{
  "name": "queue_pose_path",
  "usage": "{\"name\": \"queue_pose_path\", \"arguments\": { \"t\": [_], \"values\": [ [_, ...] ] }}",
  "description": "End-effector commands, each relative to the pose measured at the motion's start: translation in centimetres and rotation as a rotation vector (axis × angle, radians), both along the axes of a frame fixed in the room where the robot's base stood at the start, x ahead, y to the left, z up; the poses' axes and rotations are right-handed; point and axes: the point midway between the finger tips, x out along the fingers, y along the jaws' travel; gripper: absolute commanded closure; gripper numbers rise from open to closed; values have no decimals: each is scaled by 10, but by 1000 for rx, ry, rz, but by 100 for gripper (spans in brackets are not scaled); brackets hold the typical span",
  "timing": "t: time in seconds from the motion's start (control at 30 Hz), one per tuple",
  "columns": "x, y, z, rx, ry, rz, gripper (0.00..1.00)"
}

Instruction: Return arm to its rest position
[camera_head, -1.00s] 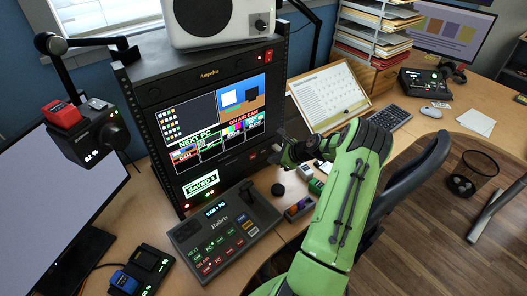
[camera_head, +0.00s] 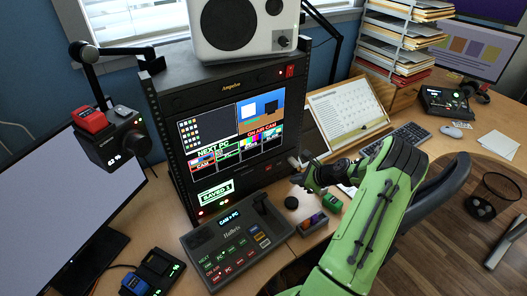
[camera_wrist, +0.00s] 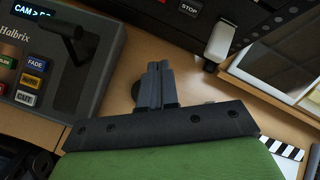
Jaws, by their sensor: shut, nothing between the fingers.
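My green arm reaches in from the lower right in the head view. My gripper (camera_head: 299,166) is in front of the right side of the black monitor rack, above the desk. In the wrist view my gripper (camera_wrist: 155,72) has its two grey fingers together with nothing between them. A round black object is partly hidden behind the fingers in the wrist view; the black knob (camera_head: 291,203) stands on the desk in the head view.
The switcher panel (camera_head: 236,240) lies before the rack (camera_head: 174,141). A framed calendar board (camera_head: 346,112), a paper tray stack (camera_head: 396,45) and a keyboard (camera_head: 408,137) stand to the right. A chair (camera_head: 436,196) is beside my arm. A clapperboard (camera_wrist: 284,152) shows in the wrist view.

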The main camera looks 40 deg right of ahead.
Motion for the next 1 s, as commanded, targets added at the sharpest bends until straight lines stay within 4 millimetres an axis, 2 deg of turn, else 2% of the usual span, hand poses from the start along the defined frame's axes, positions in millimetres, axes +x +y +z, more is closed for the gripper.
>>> {"name": "queue_pose_path", "arguments": {
  "t": [0.23, 0.33, 0.37, 0.5, 0.67, 0.8, 0.87, 1.0],
  "values": [
    [1, 2, 2, -9, 2, 12, 100],
    [12, 20, 22, -91, 25, 122, 100],
    [16, 31, 31, -135, 39, 184, 100],
    [28, 93, 87, -395, 104, 532, 100],
    [19, 165, 147, -682, 149, 909, 100],
    [-7, 225, 194, -918, 158, 1209, 100],
    [-23, 248, 212, -1016, 153, 1328, 100],
    [-71, 294, 244, -1231, 116, 1588, 100]
  ]
}}
